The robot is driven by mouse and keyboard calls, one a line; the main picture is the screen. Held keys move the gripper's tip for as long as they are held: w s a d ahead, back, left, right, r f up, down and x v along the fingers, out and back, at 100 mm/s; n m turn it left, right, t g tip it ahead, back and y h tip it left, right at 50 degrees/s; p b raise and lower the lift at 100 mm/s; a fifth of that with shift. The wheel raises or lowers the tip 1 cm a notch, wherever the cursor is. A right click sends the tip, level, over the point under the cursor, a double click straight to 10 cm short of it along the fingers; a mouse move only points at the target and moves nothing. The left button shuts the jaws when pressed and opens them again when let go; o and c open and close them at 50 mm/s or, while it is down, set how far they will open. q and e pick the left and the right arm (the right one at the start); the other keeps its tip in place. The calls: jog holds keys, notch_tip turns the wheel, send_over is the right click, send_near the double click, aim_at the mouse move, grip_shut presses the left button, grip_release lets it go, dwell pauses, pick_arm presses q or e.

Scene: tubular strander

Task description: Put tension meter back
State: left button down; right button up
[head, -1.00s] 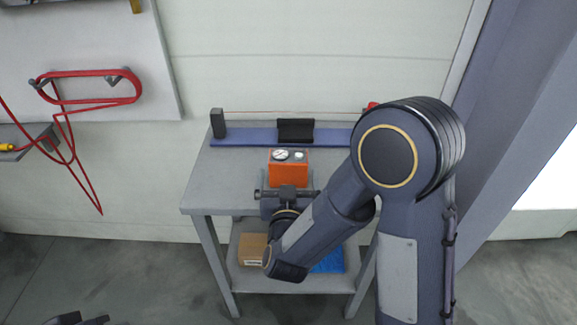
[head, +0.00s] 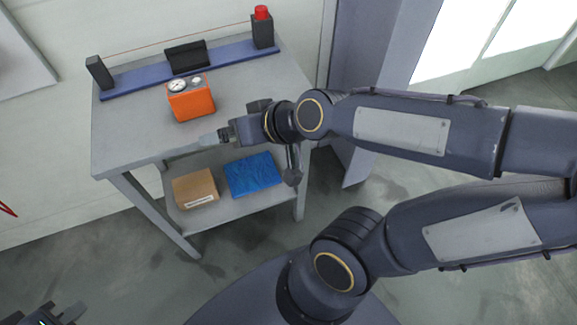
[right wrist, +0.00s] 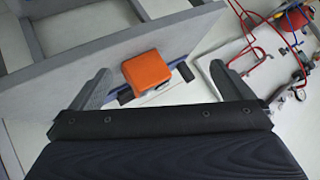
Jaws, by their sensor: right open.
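The tension meter, an orange box with two round dials on top (head: 191,99), stands on the grey table (head: 130,140) in front of the blue rail. It also shows in the right wrist view (right wrist: 154,73), beyond and between my spread fingers. My right gripper (head: 212,138) is open and empty, apart from the meter, near the table's front edge in the head view; its fingers also show in the right wrist view (right wrist: 162,70). My left gripper (head: 62,315) is partly cut off at the lower left corner, far from the table; its jaw state is unclear.
The blue rail (head: 140,83) carries a black block (head: 186,56) and end posts, one with a red cap (head: 261,12); a thin wire runs between the posts. The lower shelf holds a cardboard box (head: 195,188) and a blue item (head: 252,175). The tabletop left of the meter is clear.

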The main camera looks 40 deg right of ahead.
jog(key=s+d+f+g, duration=0.1)
jog(key=s+g, duration=0.1)
jog(key=s, duration=0.3)
jog(key=s+d+f+g+h, duration=0.1)
jog(key=s+d, duration=0.1)
jog(key=s, duration=0.4)
jog(key=shift+s+d+f+g, duration=0.15)
jog(key=shift+d+f+g, duration=0.05)
jog(key=shift+g, duration=0.2)
notch_tip(320, 180, up, 4)
jog(key=p, duration=0.4)
jog(key=shift+r, duration=0.25)
